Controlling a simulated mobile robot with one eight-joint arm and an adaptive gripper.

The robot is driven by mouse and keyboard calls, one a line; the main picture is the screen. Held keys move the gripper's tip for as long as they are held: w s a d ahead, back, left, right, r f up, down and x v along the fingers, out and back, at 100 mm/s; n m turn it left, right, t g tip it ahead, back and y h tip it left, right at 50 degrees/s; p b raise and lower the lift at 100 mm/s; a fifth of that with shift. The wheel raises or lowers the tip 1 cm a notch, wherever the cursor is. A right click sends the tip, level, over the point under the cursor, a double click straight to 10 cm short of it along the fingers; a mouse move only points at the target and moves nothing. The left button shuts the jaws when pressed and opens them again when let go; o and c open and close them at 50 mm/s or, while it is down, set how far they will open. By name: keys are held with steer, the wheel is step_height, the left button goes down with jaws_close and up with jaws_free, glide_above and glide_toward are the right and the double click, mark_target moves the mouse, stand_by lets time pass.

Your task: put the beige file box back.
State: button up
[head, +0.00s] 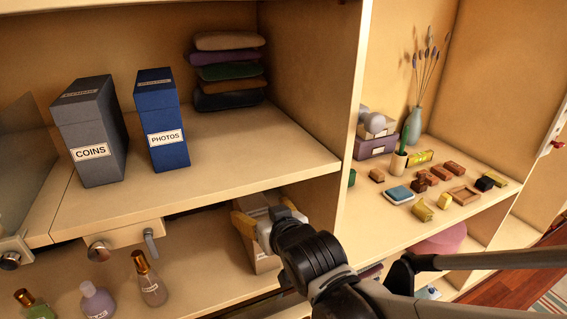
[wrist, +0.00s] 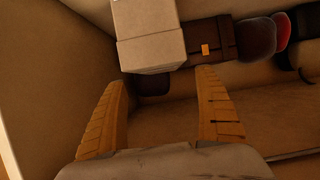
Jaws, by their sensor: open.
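The beige file box (wrist: 150,50) is just ahead of my fingertips in the wrist view, a little left of the middle between them. In the head view, part of the box (head: 264,263) shows in the lower bay, behind and below my gripper (head: 266,214), which hides much of it. My gripper, with yellow-orange fingers, also shows in the wrist view (wrist: 163,77). It is open, with nothing visibly gripped. A grey COINS file box (head: 92,130) and a blue PHOTOS file box (head: 162,120) stand upright on the shelf above (head: 235,145).
A dark brown case (wrist: 212,45) and dark and red rounded items (wrist: 256,37) lie beside the box. Folded clothes (head: 230,70) are stacked on the upper shelf. Bare shelf shows right of PHOTOS. Bottles (head: 150,280) stand lower left; small blocks (head: 420,183) cover the right shelf.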

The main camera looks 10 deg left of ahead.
steer(key=s+d+m+g+h, duration=0.1)
steer(key=s+d, duration=0.4)
steer(key=d, duration=0.5)
steer(key=s+d+f+m+g+h+p, duration=0.1)
steer(key=s+d, duration=0.4)
steer(key=d, duration=0.6)
steer(key=s+d+m+g+h, duration=0.2)
steer(key=s+d+m+h, duration=0.2)
steer(key=d, duration=0.6)
steer(key=shift+s+d+f+g+h, duration=0.2)
steer(key=shift+s+g+h, duration=0.1)
steer(key=shift+s+h, duration=0.2)
step_height(320, 180, down, 2)
steer(key=shift+f+b, duration=0.15)
steer(key=shift+b, duration=0.8)
